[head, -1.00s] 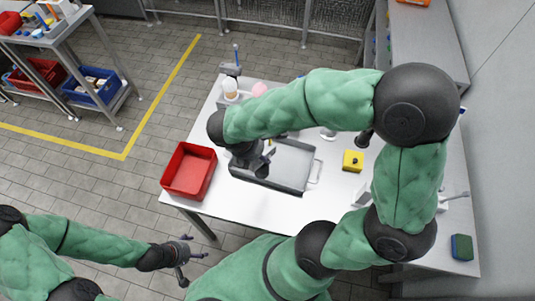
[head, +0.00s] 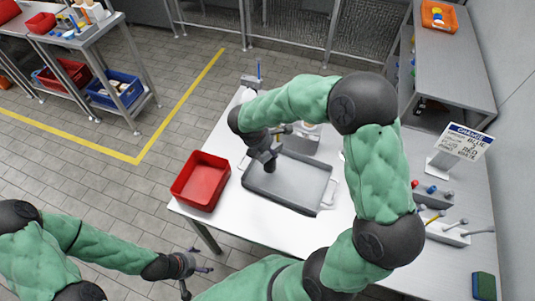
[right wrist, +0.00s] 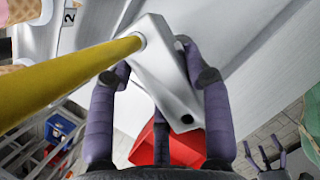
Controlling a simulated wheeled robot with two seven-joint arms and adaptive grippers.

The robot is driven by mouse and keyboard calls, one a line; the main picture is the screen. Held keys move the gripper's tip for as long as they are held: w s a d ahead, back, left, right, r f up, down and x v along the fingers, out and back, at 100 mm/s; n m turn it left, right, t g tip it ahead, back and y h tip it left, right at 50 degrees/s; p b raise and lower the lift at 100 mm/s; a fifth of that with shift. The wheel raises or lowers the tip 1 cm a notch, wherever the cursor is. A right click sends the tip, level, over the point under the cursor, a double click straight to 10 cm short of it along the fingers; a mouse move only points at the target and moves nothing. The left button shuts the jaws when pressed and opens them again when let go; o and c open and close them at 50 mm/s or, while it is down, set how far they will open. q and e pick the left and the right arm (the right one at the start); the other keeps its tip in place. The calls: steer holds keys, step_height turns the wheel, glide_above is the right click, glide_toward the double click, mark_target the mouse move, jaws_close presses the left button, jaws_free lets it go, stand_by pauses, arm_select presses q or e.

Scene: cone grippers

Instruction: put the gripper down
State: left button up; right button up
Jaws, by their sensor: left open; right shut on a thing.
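My right gripper (right wrist: 158,85) is shut on a silver block with a yellow rod, seen in the right wrist view; I take this for the task's gripper (right wrist: 165,75). The purple fingers press on either side of the block, and the rod runs off to the left. In the head view my right gripper (head: 268,158) is over the upper left part of the grey tray (head: 305,190), partly hidden by its own wrist. My left gripper (head: 188,272) is open and empty, low over the floor left of the table; it also shows in the right wrist view (right wrist: 266,155).
A red bin (head: 200,180) stands at the table's left edge. A sign (head: 466,141), a holder with coloured tools (head: 432,195) and a green-blue sponge (head: 484,286) are on the right. Ice-cream cones (right wrist: 12,50) show in the right wrist view.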

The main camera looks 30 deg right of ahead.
mark_target(268, 153)
steer(key=shift+w+d+f, duration=0.1)
steer(key=shift+w+f, duration=0.2)
steer(key=shift+f, duration=0.15)
steer(key=shift+w+f+b, duration=0.15)
steer(key=shift+f+b, duration=0.55)
steer(key=shift+f, duration=0.85)
steer(key=shift+f, duration=0.1)
steer(key=o, duration=1.4)
steer(key=shift+f, duration=0.1)
